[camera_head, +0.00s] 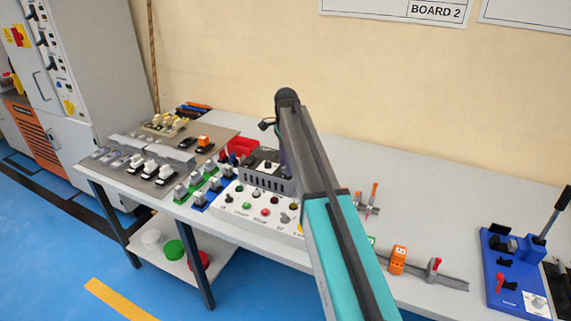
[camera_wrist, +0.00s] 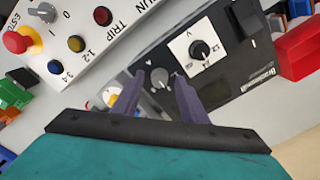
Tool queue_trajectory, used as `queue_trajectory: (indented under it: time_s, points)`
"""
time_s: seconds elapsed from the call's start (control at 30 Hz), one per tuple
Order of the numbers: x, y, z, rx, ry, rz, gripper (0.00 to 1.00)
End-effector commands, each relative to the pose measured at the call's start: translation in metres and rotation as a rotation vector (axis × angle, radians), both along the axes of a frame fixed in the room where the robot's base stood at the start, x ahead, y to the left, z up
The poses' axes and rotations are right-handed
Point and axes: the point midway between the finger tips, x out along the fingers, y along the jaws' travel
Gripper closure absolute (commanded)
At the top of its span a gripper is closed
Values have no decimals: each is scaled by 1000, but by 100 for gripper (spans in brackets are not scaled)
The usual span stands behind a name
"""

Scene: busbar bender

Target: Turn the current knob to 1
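A dark instrument box (camera_wrist: 215,60) fills the middle of the wrist view. It carries a black knob (camera_wrist: 200,50) on a white scale plate and a smaller grey knob (camera_wrist: 160,78). The small markings are hard to read, so I cannot tell for sure which knob is the current knob or its setting. My gripper (camera_wrist: 159,80) is open, with its two purple fingers on either side of the grey knob in the picture. Contact cannot be told. In the head view the box (camera_head: 266,172) stands on the bench, and my arm hides most of the gripper.
A white control panel (camera_head: 250,208) with several buttons and a red emergency stop (camera_wrist: 18,41) adjoins the box. A red bin (camera_head: 242,147) stands behind it. Terminal blocks lie left. A blue bending tool (camera_head: 515,270) is at right. The bench (camera_head: 430,200) is clear toward the back right.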

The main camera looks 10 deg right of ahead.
Motion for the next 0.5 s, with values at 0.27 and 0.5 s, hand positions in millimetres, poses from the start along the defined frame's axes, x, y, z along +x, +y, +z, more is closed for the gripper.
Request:
queue_trajectory:
  time_s: [0.27, 0.5]
  points:
    - [0, -1, 0, 0, 0, -1, 93]
    - [1, 0, 1, 1, -2, 3, 100]
